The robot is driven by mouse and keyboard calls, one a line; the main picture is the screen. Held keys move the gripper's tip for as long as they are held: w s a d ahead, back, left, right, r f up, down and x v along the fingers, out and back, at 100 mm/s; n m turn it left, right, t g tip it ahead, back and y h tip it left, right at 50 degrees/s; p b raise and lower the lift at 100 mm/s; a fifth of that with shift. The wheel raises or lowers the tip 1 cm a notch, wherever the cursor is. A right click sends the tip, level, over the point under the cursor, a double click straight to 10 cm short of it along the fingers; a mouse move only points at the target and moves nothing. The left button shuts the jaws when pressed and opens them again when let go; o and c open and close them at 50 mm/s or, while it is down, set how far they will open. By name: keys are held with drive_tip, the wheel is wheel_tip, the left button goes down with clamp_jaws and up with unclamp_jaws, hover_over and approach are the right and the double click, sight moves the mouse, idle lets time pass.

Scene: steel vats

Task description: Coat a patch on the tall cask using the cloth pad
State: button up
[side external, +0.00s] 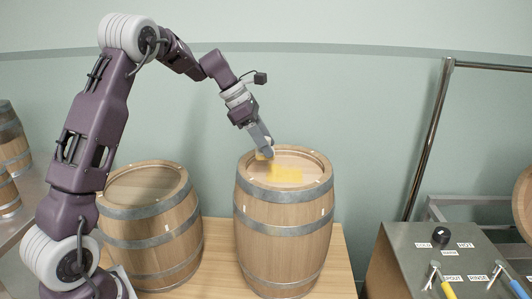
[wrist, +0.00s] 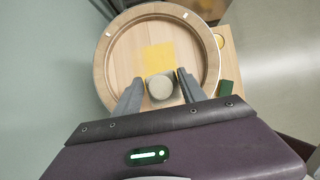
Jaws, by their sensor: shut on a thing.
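The tall cask (side external: 284,232) stands upright on the wooden table, banded with grey hoops. Its round lid (wrist: 122,60), set inside a raised rim, fills the upper middle of the wrist view. A flat yellow patch (side external: 285,174) lies on the lid; it also shows in the wrist view (wrist: 158,56). My gripper (side external: 265,147) points down at the lid's far-left part, shut on the pale, round-ended cloth pad (wrist: 160,87). Yellow shows beside the pad at the lid. The pad's underside is hidden, so I cannot tell whether it touches.
A second cask (side external: 150,225) stands close on the left. A steel control box (side external: 440,262) with a black knob and levers is at the right, near a metal pipe frame (side external: 425,140). A small green thing (wrist: 225,87) lies beside the tall cask. The space above is clear.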

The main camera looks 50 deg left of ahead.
drive_tip(key=shift+r, duration=0.15)
drive_tip(key=shift+r, duration=1.45)
